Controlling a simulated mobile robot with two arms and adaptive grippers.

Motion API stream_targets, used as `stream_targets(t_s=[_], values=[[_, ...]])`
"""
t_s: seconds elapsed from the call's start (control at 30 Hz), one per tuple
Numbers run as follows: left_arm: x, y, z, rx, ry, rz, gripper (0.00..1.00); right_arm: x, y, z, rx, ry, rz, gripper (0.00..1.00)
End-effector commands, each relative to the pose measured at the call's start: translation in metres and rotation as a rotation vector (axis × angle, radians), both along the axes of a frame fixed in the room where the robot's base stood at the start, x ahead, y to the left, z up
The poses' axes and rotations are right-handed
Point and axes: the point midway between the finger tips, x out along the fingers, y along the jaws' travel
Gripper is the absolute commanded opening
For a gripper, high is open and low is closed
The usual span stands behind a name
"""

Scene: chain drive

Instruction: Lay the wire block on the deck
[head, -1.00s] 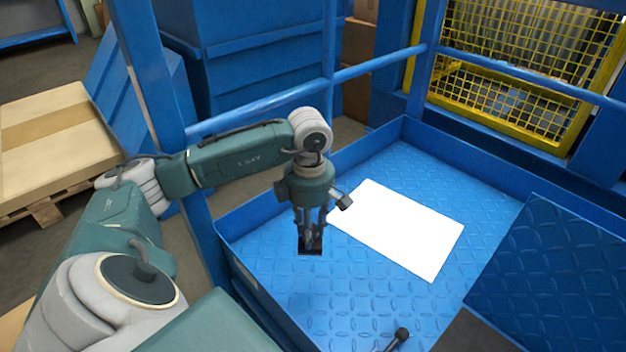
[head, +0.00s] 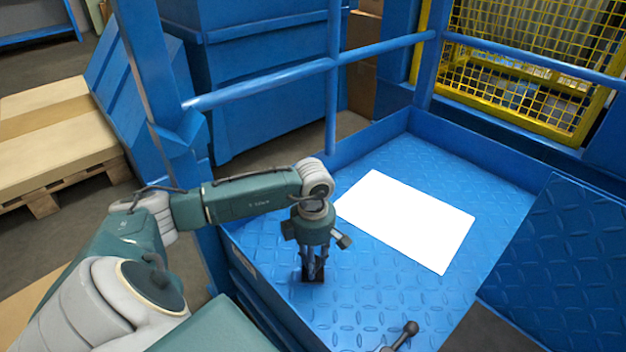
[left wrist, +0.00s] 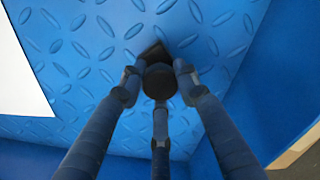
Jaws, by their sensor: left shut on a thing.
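My left gripper (head: 312,266) is shut on a small dark block (head: 312,276), which I take to be the wire block. The gripper points down over the near left part of the blue deck (head: 365,300). In the left wrist view, the fingers (left wrist: 158,85) close around a black rounded part, with the block's dark flat end (left wrist: 153,52) showing beyond it against the deck. The block is low over the deck; I cannot tell whether it touches. My right gripper is not in view.
A blank white sheet (head: 408,220) lies on the deck, right of the gripper. A raised blue plate (head: 560,260) stands at the right. Blue rails (head: 260,88) and a low rim edge the deck. A dark knobbed lever (head: 408,329) shows at the bottom. Bare deck surrounds the block.

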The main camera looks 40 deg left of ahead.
Motion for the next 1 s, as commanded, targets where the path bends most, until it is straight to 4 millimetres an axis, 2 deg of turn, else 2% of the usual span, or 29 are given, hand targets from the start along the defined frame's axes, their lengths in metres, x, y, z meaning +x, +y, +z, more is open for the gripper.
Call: stream_targets(t_s=[0.3, 0.33, 0.4, 0.77, 0.83, 1.0], values=[[0.001, 0.0, -0.002, 0.0, -0.002, 0.0, 0.07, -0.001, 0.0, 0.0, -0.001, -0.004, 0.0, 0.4], [0.0, 0.0, -0.002, 0.001, -0.001, 0.0, 0.35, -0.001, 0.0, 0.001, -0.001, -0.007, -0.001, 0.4], [0.0, 0.0, -0.001, 0.001, -0.001, 0.0, 0.49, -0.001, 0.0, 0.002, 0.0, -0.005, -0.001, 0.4], [0.001, 0.0, 0.004, 0.0, -0.002, 0.0, 0.5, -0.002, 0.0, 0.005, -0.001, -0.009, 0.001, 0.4], [0.001, 0.0, 0.013, 0.0, -0.004, 0.0, 0.5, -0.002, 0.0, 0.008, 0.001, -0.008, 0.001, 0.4], [0.001, 0.001, 0.048, 0.002, -0.004, 0.0, 0.5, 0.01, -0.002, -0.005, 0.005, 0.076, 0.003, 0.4]])
